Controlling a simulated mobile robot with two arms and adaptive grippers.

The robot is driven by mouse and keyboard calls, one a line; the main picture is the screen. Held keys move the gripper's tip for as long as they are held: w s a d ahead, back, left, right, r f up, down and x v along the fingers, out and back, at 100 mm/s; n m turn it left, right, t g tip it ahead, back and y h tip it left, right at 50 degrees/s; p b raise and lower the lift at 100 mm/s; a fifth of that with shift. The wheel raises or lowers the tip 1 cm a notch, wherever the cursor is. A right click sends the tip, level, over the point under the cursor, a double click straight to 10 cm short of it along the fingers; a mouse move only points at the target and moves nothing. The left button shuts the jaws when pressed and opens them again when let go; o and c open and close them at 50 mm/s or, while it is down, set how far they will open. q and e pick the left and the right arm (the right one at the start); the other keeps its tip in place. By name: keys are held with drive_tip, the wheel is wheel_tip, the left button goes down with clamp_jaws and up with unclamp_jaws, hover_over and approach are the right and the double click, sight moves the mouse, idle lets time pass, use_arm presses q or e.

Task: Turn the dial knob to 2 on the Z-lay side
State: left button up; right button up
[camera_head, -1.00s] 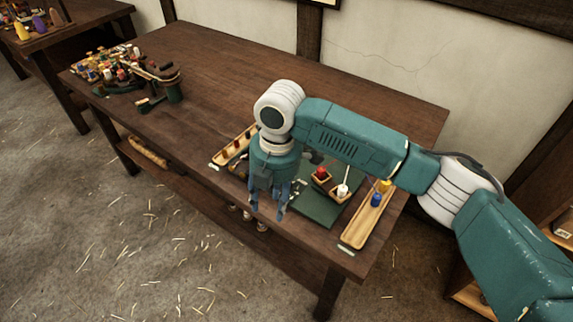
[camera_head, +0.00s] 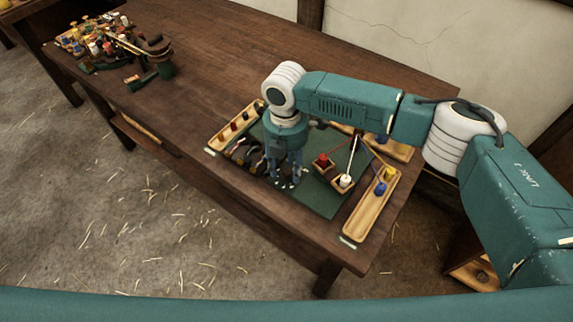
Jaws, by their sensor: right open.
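My right gripper (camera_head: 286,183) is open and empty and points down over the left part of a dark green mat (camera_head: 322,204) on the wooden table. Just left of it is a dark device with rounded parts (camera_head: 243,153), partly hidden by the gripper. I cannot make out a dial knob, its numbers or a Z-lay mark at this size. My left gripper is not in view.
Wooden trays stand left (camera_head: 222,138) and right (camera_head: 361,219). A cluttered rack (camera_head: 105,45) is at the far left. The table's middle is clear.

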drive_tip(key=shift+s+f, duration=0.1)
drive_tip(key=shift+f, duration=0.2)
drive_tip(key=c, duration=0.7)
clamp_jaws()
drive_tip(key=shift+m+p, duration=0.3)
drive_tip(key=shift+p, duration=0.1)
drive_tip(key=shift+r+m+p, duration=0.15)
drive_tip(key=shift+m+p, duration=0.4)
drive_tip(key=shift+m, duration=0.05)
drive_tip(key=m+p, duration=0.2)
drive_tip(key=shift+m, duration=0.3)
drive_tip(key=m+p, duration=0.3)
drive_tip(key=m, duration=0.1)
drive_tip(key=shift+m, duration=0.3)
drive_tip(key=m+p, duration=0.2)
drive_tip(key=m, duration=0.1)
drive_tip(key=shift+p, duration=0.4)
use_arm(q)
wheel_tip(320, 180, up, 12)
drive_tip(key=p, duration=0.1)
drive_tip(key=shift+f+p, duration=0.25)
drive_tip(key=shift+p, duration=0.1)
use_arm(e)
drive_tip(key=shift+m, duration=1.6)
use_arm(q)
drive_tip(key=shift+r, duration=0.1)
